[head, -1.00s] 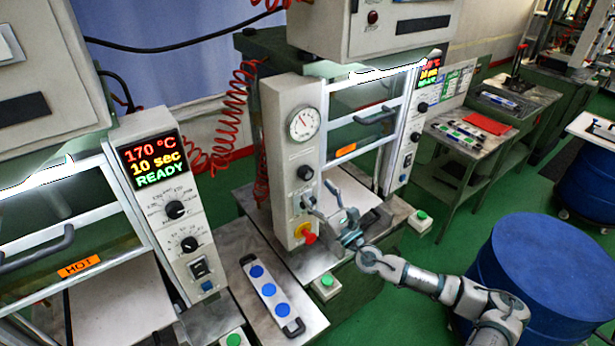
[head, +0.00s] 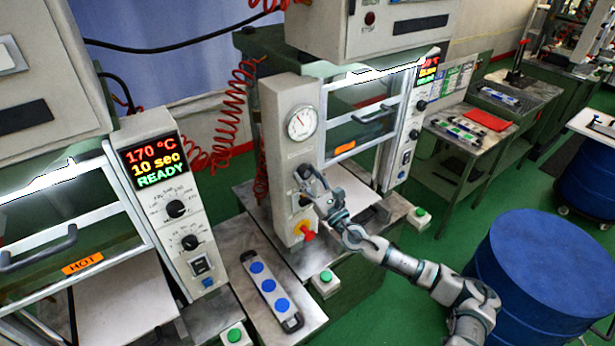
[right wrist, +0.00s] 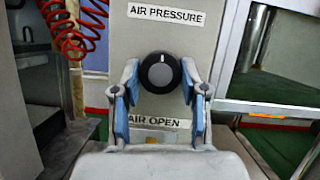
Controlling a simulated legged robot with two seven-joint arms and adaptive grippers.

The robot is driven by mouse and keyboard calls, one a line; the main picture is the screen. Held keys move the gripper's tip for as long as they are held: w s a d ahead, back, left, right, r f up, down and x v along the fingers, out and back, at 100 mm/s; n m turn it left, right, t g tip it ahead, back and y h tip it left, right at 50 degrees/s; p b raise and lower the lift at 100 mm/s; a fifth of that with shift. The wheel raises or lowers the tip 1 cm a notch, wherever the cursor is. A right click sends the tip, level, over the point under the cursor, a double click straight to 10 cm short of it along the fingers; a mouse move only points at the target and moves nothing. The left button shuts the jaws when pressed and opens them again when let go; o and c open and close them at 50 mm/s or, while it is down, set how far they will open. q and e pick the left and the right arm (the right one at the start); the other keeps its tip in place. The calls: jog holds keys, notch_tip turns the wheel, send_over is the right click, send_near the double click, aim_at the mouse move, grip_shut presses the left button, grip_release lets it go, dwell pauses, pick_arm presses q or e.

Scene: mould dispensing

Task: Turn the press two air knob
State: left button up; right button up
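The press two air knob (right wrist: 160,73) is black and round with a white mark at its top. It sits on the press's pale control panel (head: 291,97), between the labels AIR PRESSURE and AIR OPEN. My right gripper (head: 312,184) is at this panel and partly hides the knob in the head view. In the right wrist view its two blue-padded fingers stand open, one on each side of the knob, with narrow gaps. I cannot tell how near the fingertips are in depth. My left gripper is not in view.
A pressure gauge (head: 301,123) is above the knob, and a red-and-yellow switch (head: 304,231) is below. A red coiled hose (right wrist: 72,32) hangs at left. A blue-buttoned mould plate (head: 268,284) lies on the bench. A blue drum (head: 540,265) stands at right.

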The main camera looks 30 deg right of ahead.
jog(key=shift+f, duration=0.1)
jog(key=shift+m+h, duration=0.4)
jog(key=m+h+p, duration=0.2)
jog(key=m, duration=0.2)
jog(key=shift+a, duration=0.15)
jog(key=m+h+p, duration=0.1)
jog(key=m, duration=0.1)
jog(key=m+h+p, duration=0.1)
jog(key=m, duration=0.2)
jog(key=shift+a+g+h, duration=0.15)
jog(key=shift+g+h, duration=0.15)
jog(key=m+h+p, duration=0.1)
jog(key=m, duration=0.1)
jog(key=m+g+p, duration=0.1)
jog(key=m+p, duration=0.1)
jog(key=m, duration=0.1)
jog(key=shift+h, duration=0.4)
jog(key=shift+m+g+h+p, duration=0.3)
jog(key=shift+m+g+p, duration=0.1)
jog(key=shift+m+p, duration=0.35)
jog(key=shift+f, duration=0.1)
